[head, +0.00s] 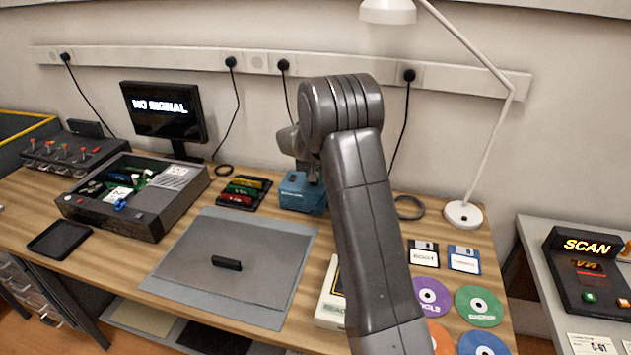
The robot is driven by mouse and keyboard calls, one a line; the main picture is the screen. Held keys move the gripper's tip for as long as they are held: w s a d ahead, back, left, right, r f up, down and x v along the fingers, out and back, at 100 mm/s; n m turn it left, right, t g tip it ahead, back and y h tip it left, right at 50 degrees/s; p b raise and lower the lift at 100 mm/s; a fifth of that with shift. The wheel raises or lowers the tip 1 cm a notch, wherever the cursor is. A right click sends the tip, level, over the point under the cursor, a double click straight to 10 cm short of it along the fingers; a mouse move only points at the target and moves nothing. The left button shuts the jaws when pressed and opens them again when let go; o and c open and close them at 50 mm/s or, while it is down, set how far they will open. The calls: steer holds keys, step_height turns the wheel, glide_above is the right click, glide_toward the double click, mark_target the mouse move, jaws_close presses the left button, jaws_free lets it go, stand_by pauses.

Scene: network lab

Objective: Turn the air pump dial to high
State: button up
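A small blue box (300,195), which looks like the air pump, stands at the back of the wooden bench, left of my raised arm. I cannot make out its dial or the dial's setting. My arm rises from the front, bends and comes down behind its own elbow toward the blue box. The end of my gripper (311,174) shows small and dark just above the box's top. I cannot tell whether it touches the box, and its fingers are too small and shaded to read.
A grey mat (200,245) with a black bar (227,263) lies left of my arm. An open grey case (140,215), a monitor (160,110) and colored cartridges (243,190) stand further left. A white lamp (463,213), floppy disks (424,254) and discs (478,305) are right.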

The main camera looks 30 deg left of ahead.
steer(key=m+b, duration=0.1)
steer(key=m, duration=0.1)
steer(key=m+h+b, duration=0.2)
steer(key=m, duration=0.1)
steer(key=shift+s+a+f+m+t, duration=0.1)
steer(key=shift+a+m+t, duration=0.2)
steer(key=shift+t, duration=0.1)
steer(key=m+h, duration=0.1)
steer(key=m, duration=0.3)
steer(key=shift+a+h, duration=0.1)
steer(key=shift+h, duration=0.3)
steer(key=shift+m+h, duration=0.3)
steer(key=shift+m, duration=0.6)
steer(key=shift+g, duration=0.3)
steer(key=o, duration=1)
